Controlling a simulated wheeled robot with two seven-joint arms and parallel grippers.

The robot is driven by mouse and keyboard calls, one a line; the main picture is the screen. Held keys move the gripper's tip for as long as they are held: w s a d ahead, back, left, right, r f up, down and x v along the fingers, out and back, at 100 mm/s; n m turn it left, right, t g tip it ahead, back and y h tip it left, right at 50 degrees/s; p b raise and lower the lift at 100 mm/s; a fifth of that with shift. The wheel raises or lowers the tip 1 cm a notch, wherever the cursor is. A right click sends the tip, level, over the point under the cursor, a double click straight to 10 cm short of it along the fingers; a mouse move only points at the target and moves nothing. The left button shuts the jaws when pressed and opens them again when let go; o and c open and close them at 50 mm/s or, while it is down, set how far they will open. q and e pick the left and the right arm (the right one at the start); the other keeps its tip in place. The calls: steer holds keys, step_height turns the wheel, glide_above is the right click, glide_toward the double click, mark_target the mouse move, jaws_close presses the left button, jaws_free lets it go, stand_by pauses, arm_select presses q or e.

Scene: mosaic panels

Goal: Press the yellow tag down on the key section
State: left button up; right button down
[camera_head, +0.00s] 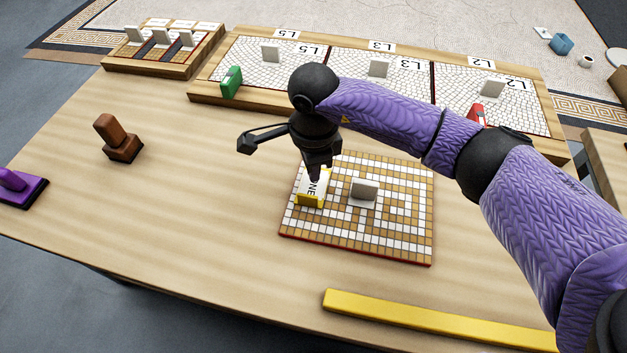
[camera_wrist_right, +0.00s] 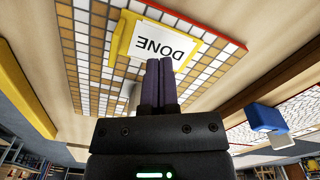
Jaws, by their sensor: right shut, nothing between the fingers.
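The yellow tag (camera_head: 312,198), with a white face reading DONE, lies on the left part of the tan and white mosaic panel (camera_head: 405,240). It also shows in the wrist view (camera_wrist_right: 155,42), with the panel (camera_wrist_right: 85,60) around it. I take this panel as the key section, but no label on it confirms that. My right gripper (camera_head: 315,177) is shut and empty, pointing down at the tag and hiding part of it. In the wrist view its closed fingertips (camera_wrist_right: 160,62) are at the tag's edge; I cannot tell whether they touch it. My left gripper is not in view.
A grey upright handle (camera_head: 364,192) stands on the panel right of the tag. A yellow bar (camera_head: 430,322) lies at the table's front. A brown stamp (camera_head: 118,140) and a purple one (camera_head: 22,187) stand left. A wooden tray (camera_head: 205,95) with labelled panels lies behind.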

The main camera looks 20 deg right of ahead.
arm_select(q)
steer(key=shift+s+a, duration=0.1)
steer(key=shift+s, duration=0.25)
arm_select(e)
steer(key=shift+f, duration=0.1)
arm_select(q)
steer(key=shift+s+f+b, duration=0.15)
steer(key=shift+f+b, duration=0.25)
steer(key=shift+b, duration=0.25)
arm_select(e)
steer(key=shift+f, duration=1.05)
steer(key=shift+r, duration=0.15)
arm_select(q)
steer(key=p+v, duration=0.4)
steer(key=p, duration=0.1)
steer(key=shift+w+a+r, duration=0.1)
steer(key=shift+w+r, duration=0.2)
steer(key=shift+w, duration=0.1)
arm_select(e)
step_height(320, 180, up, 8)
